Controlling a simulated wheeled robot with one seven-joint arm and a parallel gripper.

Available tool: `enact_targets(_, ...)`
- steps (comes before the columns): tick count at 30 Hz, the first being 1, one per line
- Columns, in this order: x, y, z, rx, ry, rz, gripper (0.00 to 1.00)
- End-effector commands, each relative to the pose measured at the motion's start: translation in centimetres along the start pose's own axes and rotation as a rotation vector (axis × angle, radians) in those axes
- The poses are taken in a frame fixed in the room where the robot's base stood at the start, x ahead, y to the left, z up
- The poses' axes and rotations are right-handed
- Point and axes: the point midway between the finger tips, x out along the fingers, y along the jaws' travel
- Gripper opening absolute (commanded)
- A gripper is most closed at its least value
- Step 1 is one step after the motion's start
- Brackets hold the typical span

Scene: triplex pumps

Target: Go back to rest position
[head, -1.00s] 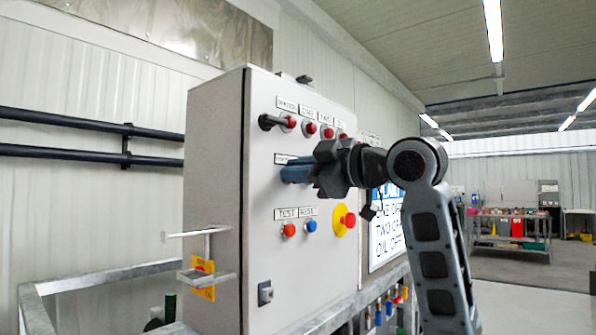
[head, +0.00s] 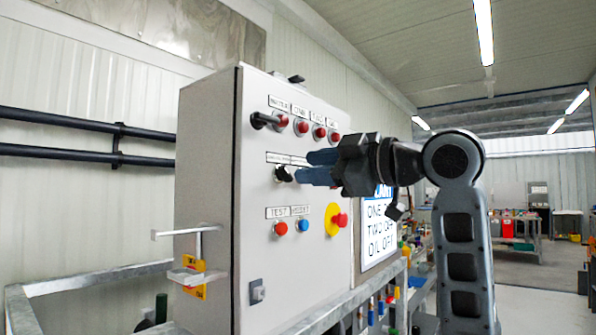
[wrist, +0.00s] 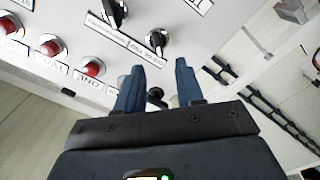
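My gripper (head: 306,166) is in front of the grey control cabinet (head: 206,180), its blue fingers pointing at the panel. In the wrist view the gripper (wrist: 158,68) has its two blue fingers spread apart with nothing between them. A small black rotary knob (head: 284,173) sits on the panel just left of the fingertips in the head view, apart from them. In the wrist view a black knob (wrist: 157,40) lies beyond the fingertips. My arm rises from the lower right and bends at the elbow.
A black handle switch (head: 264,120) and several red buttons sit along the panel's top. A yellow-ringed red emergency stop (head: 338,220) is below the gripper. A metal rail (head: 90,278) runs around the cabinet. Open floor lies at the right, behind my arm.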

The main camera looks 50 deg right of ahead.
Motion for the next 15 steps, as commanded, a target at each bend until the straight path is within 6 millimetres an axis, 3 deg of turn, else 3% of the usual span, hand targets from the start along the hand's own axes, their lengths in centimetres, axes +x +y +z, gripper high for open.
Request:
enact_targets(6,-1.9,0.0,0.0,0.0,-0.001,0.001,0.37)
enact_targets(15,-2.1,0.0,0.0,0.001,0.0,0.0,0.37)
